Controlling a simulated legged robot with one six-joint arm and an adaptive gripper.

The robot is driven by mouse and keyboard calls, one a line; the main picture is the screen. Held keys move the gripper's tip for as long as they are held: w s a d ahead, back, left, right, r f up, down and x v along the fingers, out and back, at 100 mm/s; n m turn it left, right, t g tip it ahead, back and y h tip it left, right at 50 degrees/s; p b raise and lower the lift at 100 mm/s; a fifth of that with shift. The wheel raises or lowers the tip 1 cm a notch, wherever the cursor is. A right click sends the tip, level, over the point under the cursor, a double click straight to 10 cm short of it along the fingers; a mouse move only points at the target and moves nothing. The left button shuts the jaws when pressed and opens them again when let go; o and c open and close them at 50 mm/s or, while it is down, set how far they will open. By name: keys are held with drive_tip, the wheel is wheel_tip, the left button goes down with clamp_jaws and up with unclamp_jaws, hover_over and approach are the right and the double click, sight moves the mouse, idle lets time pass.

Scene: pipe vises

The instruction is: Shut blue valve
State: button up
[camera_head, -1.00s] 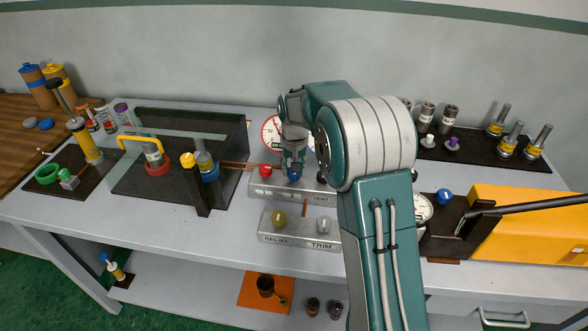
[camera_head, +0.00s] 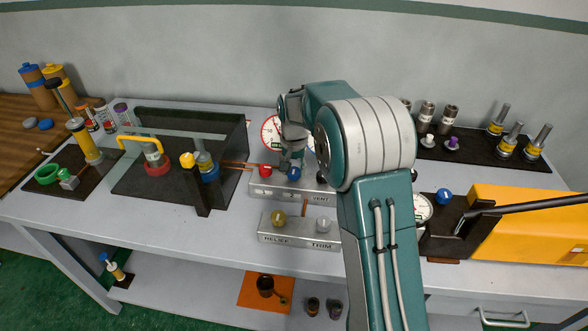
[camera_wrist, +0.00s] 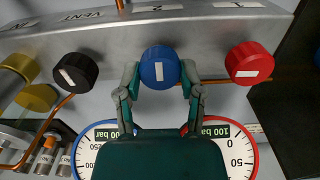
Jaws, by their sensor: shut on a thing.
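The blue valve knob (camera_head: 294,174) sits on the upper grey manifold block (camera_head: 315,192), right of a red knob (camera_head: 265,171). In the wrist view the blue knob (camera_wrist: 159,67) has an upright white mark on its face. My gripper (camera_head: 292,168) reaches down to it from behind. In the wrist view my gripper (camera_wrist: 159,82) has one finger on each side of the blue knob, shut on it. The red knob (camera_wrist: 249,63) and a black knob (camera_wrist: 76,73) flank it, clear of the fingers. My arm hides part of the block's right end in the head view.
A red-rimmed gauge (camera_head: 271,133) stands behind the block, and a blue-rimmed gauge (camera_wrist: 91,153) shows beside my gripper. A lower block (camera_head: 300,234) with yellow and clear knobs lies in front. Vises with pipes stand left; a yellow machine (camera_head: 530,225) stands right.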

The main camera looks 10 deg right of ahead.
sight(293, 169)
drive_tip(key=o, duration=1.2)
drive_tip(key=shift+f, duration=0.2)
drive_tip(key=shift+c, duration=0.2)
drive_tip(key=shift+a+r, duration=0.1)
wheel_tip(293, 169, up, 12)
